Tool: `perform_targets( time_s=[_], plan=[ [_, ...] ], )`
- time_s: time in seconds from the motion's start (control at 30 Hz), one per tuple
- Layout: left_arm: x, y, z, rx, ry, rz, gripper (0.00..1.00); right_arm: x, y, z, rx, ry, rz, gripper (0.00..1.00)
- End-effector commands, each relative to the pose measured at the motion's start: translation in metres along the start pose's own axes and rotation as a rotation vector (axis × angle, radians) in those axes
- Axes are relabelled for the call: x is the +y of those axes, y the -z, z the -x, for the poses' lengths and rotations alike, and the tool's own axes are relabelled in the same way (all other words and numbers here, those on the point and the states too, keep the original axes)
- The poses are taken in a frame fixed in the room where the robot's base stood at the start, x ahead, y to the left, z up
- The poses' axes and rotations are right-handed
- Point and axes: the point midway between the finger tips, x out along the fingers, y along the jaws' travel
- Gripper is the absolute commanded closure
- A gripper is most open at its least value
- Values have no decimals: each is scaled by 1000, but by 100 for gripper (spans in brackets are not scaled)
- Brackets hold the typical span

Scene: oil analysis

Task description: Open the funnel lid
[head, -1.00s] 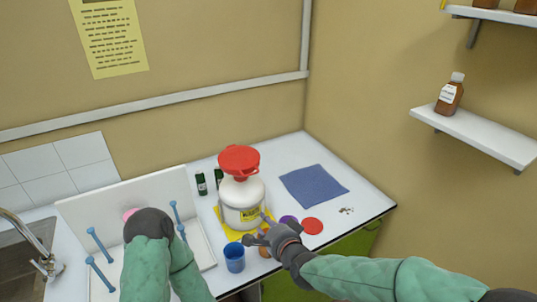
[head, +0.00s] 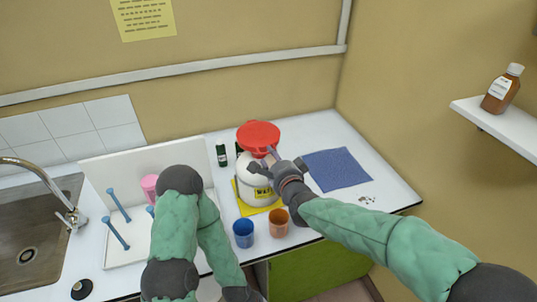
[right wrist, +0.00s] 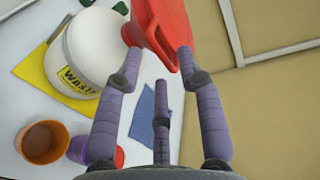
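The red funnel lid (head: 260,136) sits on top of the white waste jug (head: 247,188), which stands on a yellow mat (head: 242,205). The lid looks closed. My right gripper (head: 265,160) is at the front right of the funnel, its fingertips just below the red rim. In the right wrist view, its fingers (right wrist: 160,62) are spread apart, with the red funnel (right wrist: 162,28) beyond and between the tips. I cannot tell whether they touch it.
A blue cup (head: 243,234) and an orange-brown cup (head: 278,222) stand in front of the jug. Dark green bottles (head: 221,154) stand behind it. A blue cloth (head: 337,169) lies to the right. A white rack (head: 113,180) and a sink (head: 30,240) are at left.

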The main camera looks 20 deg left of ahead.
Motion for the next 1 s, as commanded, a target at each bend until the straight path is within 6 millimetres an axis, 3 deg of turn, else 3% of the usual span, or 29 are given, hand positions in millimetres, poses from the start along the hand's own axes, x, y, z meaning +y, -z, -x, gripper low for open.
perform_targets(
  time_s=[0.3,0.7,0.83,0.87,1.0],
  plan=[
    [-1,0,-2,0,0,0,60,0,0,-31,0,-1,0,62],
    [-1,0,-2,0,0,0,60,0,0,-35,0,-1,0,62],
    [-1,0,-2,0,0,0,60,0,0,-35,0,-1,0,96],
    [-1,0,-2,0,0,0,60,1,0,-35,0,-1,0,100],
    [-1,0,-2,0,0,0,60,2,0,-35,0,-4,0,100]
  ],
)
